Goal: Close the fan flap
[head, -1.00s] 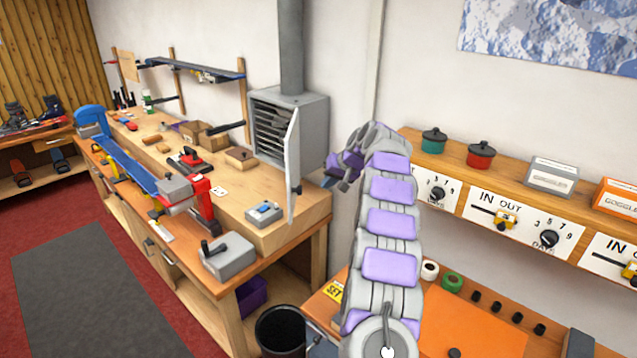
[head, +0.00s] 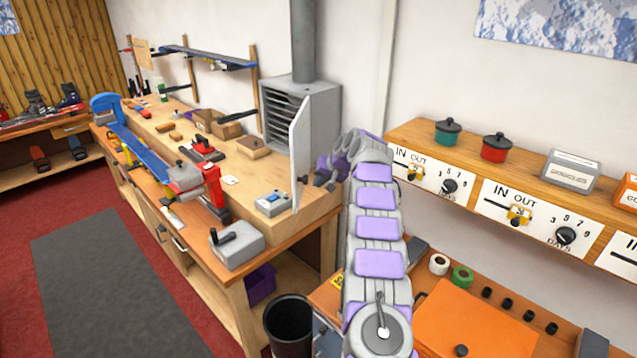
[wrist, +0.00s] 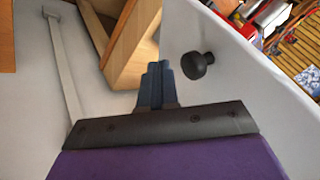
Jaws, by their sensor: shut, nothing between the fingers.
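The fan flap (head: 301,155) is a pale grey-white panel standing open at the front of the grey louvred fan box (head: 320,115) on the bench. It shows nearly edge-on in the head view. My gripper (head: 325,176) is just right of the flap, partly hidden by my own arm. In the wrist view, the shut fingers (wrist: 155,82) are empty beside the flap's pale face (wrist: 275,125). A black round knob (wrist: 197,65) on that face sits just right of the fingertips. I cannot tell whether the fingers touch the flap.
The wooden bench (head: 240,180) holds a blue-topped small box (head: 272,203), a red-and-grey vise (head: 212,190) and other tools. A shelf with dial panels (head: 520,210) and pots stands to the right. A black bin (head: 288,320) is on the floor below.

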